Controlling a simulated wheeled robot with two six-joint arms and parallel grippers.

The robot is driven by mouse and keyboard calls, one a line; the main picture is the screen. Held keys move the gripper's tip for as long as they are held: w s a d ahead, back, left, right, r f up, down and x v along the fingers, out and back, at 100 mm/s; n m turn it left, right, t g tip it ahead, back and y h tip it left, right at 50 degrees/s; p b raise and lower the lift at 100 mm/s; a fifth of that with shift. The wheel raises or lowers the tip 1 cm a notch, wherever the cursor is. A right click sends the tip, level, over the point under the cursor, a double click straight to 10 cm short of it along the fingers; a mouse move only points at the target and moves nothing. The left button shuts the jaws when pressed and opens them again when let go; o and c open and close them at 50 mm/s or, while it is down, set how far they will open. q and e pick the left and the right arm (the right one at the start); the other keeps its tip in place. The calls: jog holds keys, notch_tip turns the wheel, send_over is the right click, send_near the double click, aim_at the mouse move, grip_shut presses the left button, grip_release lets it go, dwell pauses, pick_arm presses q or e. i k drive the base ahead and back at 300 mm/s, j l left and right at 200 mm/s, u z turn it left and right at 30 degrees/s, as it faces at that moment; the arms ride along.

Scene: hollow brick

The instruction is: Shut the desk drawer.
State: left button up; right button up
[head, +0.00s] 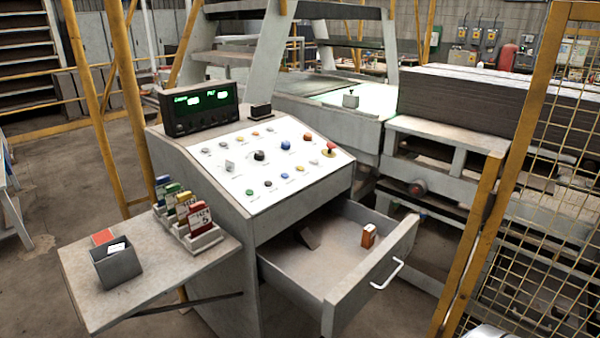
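The grey control desk (205,200) stands in the middle of the head view, with a sloping white panel of buttons and knobs. Its drawer (365,288) is pulled well out toward the lower right. The drawer has a white bar handle (388,275) on its front. Neither gripper shows in the view. A pale rounded shape at the bottom right edge is too cut off to identify.
A side shelf (85,270) at the left holds a dark bin (117,265) and a rack of coloured cards (190,232). A yellow mesh guard (540,200) stands right of the drawer. Some floor shows between the drawer front and the yellow post.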

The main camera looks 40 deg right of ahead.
aim_at(331, 282)
jog(key=l+z, duration=0.15)
jog(key=z, duration=1.7)
